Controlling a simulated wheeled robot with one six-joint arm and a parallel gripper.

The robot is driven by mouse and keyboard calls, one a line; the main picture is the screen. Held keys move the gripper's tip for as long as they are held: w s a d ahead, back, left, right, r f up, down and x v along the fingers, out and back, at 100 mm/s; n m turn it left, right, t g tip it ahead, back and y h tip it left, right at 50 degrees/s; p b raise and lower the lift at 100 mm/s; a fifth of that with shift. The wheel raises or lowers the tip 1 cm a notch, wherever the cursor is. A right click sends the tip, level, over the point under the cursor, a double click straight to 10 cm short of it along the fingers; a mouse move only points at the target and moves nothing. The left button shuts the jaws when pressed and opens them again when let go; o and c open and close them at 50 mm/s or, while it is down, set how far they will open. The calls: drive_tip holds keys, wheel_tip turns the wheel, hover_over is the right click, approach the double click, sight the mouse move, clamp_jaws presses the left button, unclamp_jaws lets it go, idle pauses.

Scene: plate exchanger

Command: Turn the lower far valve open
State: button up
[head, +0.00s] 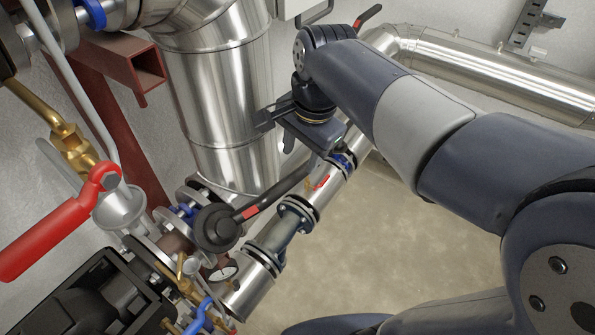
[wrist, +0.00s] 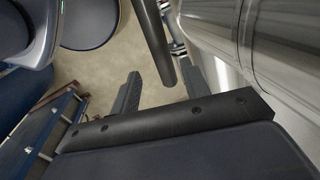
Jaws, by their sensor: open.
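A black valve lever (head: 280,193) with a red band runs from a round black hub (head: 218,228) up and right along the silver pipe. Its far end lies close below my gripper (head: 277,130). My gripper is open and empty. In the wrist view, a dark rod (wrist: 152,38), which looks like this lever, reaches down from the top edge. Its rounded end appears between the two open fingers of my gripper (wrist: 162,90), without visible contact. A second dark handle with a red part (head: 368,15) shows at the top, partly hidden behind my arm.
A large vertical metal pipe (head: 225,105) stands close left of my gripper. A big red lever (head: 55,235) and brass fittings (head: 75,148) are at the left. Bare floor (head: 390,240) is clear at the right.

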sight(296, 174)
drive_tip(key=f, duration=0.4)
drive_tip(key=w+a+f, duration=0.1)
drive_tip(key=f, duration=0.1)
drive_tip(key=shift+f, duration=0.4)
drive_tip(key=shift+c, duration=0.5)
clamp_jaws()
